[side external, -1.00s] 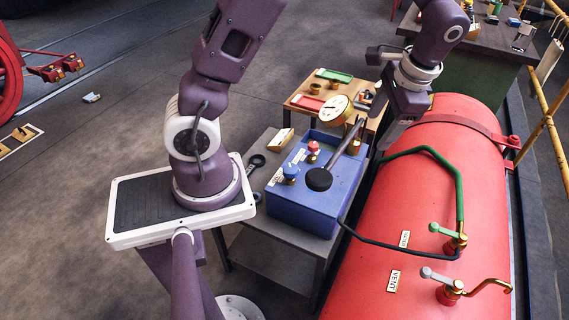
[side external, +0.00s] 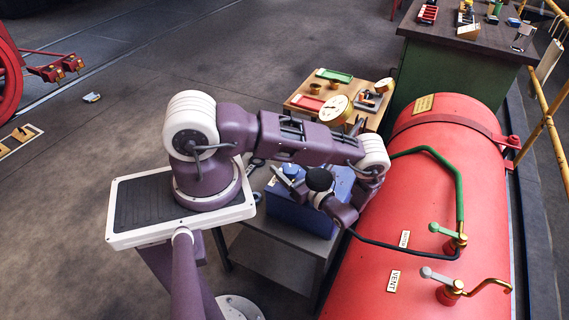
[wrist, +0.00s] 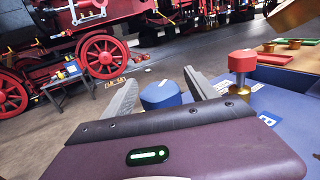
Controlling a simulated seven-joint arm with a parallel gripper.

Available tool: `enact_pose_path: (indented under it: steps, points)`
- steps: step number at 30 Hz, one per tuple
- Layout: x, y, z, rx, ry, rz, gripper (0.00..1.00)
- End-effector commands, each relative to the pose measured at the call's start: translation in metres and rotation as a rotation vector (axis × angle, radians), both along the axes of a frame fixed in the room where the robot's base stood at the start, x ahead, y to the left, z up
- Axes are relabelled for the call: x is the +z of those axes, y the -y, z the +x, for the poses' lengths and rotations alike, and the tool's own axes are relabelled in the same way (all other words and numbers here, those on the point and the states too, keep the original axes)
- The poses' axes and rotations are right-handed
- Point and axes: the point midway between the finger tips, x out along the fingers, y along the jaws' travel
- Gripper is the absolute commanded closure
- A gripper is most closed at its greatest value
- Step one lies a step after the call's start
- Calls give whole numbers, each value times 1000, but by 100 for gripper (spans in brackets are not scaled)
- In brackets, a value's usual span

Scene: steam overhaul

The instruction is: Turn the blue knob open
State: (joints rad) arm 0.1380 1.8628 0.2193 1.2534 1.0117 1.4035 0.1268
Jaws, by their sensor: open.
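The blue knob (wrist: 161,95) shows in the wrist view between the two grey fingers of my gripper (wrist: 159,78). The fingers are spread, one on each side of it, and I cannot tell whether either touches it. The knob's lower part and stem are hidden behind the gripper body.
A red boiler (side external: 430,200) lies right of the blue box. A wooden board (side external: 298,101) with a gauge (side external: 334,110) and small parts is behind the box.

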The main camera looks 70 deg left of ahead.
Motion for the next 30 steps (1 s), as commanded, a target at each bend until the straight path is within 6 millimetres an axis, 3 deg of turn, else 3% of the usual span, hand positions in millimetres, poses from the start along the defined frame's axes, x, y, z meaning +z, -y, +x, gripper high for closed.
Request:
enact_pose_path:
  steps: [4, 11, 21, 30]
  points:
    - [0, -14, -5, 1, 1, -1, 33]
    - [0, -16, -6, 0, 2, -2, 33]
    - [0, -16, -5, 0, 3, -1, 96]
    - [0, -15, -7, 55, 5, 0, 96]
